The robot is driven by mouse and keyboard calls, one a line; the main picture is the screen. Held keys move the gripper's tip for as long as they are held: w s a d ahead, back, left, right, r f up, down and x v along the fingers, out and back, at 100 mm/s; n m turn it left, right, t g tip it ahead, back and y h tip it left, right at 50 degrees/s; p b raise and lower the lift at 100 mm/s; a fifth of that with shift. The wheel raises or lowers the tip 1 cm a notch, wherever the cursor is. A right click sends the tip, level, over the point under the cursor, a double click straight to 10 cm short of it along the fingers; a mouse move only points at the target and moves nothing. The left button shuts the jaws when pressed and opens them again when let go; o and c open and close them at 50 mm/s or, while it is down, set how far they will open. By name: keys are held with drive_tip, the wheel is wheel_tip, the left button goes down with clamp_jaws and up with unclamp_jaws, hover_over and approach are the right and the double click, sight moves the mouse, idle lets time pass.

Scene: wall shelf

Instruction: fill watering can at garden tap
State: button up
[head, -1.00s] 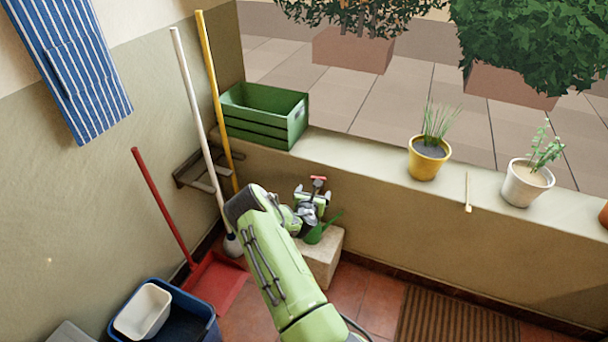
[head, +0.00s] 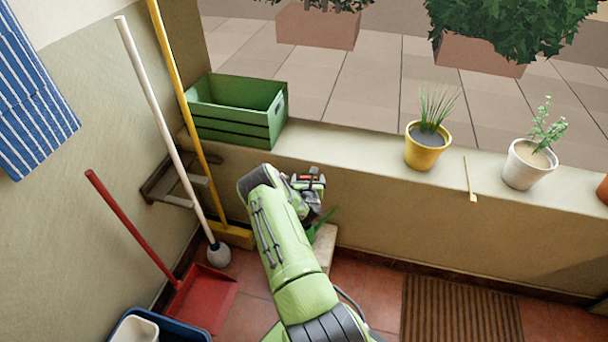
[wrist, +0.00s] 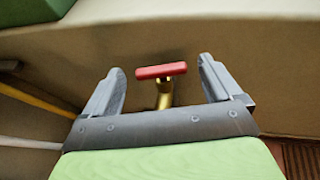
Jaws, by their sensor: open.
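The garden tap (wrist: 163,88) shows in the wrist view, with a red bar handle on a brass body, between my gripper's two fingers and a little beyond them. My gripper (wrist: 162,86) is open, one finger on each side of the handle, with gaps on both sides. In the head view the red handle (head: 308,179) shows just past my gripper (head: 312,188). The green watering can (head: 322,222) stands on a pale stone block (head: 327,245) below, mostly hidden behind my arm. Its inside and the tap's spout are hidden.
A green crate (head: 236,110), a yellow pot (head: 427,147) and a white pot (head: 528,164) stand on the wall ledge. A white-handled plunger (head: 172,125), a yellow broom (head: 185,95) and a red dustpan (head: 203,297) stand left of my arm. A brown mat (head: 460,310) lies right.

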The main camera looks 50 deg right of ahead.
drive_tip(key=shift+r, duration=0.1)
drive_tip(key=shift+c, duration=0.7)
drive_tip(key=c, duration=0.9)
drive_tip(key=b, duration=0.1)
drive_tip(key=m+g+b, duration=0.1)
drive_tip(key=shift+w+a+f+h+b, duration=0.2)
drive_tip(key=shift+w+f+h+b, duration=0.05)
drive_tip(key=shift+f+h+b, duration=0.05)
drive_tip(key=shift+r+m+g+h, duration=0.3)
drive_tip(key=shift+m+g+h, duration=0.3)
drive_tip(key=shift+m+g, duration=0.4)
drive_tip(key=o, duration=1)
drive_tip(key=shift+o, duration=0.2)
drive_tip(key=shift+a, duration=0.1)
drive_tip(key=p+v, duration=0.5)
drive_tip(key=v, duration=1)
drive_tip(key=shift+s+a+r, duration=0.15)
drive_tip(key=shift+s+a, duration=0.05)
